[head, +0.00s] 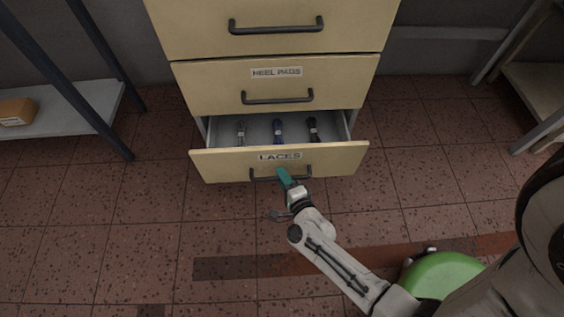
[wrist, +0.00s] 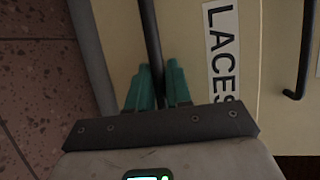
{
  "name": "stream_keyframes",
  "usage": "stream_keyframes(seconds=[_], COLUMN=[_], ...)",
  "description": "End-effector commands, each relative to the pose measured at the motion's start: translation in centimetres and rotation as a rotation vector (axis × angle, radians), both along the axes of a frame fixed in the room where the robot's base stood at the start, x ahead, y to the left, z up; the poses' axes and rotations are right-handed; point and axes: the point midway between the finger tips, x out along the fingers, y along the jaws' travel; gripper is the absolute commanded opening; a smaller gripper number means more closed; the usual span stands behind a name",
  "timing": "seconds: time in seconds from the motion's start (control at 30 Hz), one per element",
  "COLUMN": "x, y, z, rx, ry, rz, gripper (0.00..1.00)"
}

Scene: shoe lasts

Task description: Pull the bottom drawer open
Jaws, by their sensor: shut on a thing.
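The bottom drawer (head: 220,164), cream-coloured and labelled LACES, stands pulled out from the cabinet. Its inside shows behind the front, with a few dark bundles of laces (head: 278,130) lying in it. Its dark bar handle (head: 262,177) runs across the front below the label. My gripper (head: 284,176) is at the middle of this handle. In the wrist view the teal fingers of my gripper (wrist: 158,85) are on either side of the handle bar (wrist: 149,40), shut on it. The LACES label (wrist: 222,50) is beside the fingers there.
Above, the HEEL PADS drawer (head: 220,88) and the top drawer (head: 200,28) are closed. A shelf rack (head: 75,105) with an orange-brown box (head: 16,111) stands at left, another rack (head: 540,85) at right. The tiled floor (head: 130,215) before the drawer is clear apart from my arm.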

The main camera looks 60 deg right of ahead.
Motion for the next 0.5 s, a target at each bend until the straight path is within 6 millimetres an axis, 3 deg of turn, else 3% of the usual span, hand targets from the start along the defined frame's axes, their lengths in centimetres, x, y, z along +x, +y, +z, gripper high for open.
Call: stream_keyframes(seconds=[0.5], x=[-8.4], y=[10.7], z=[-0.2], rx=[0.002], ry=[0.004], rz=[0.003], gripper=[0.00])
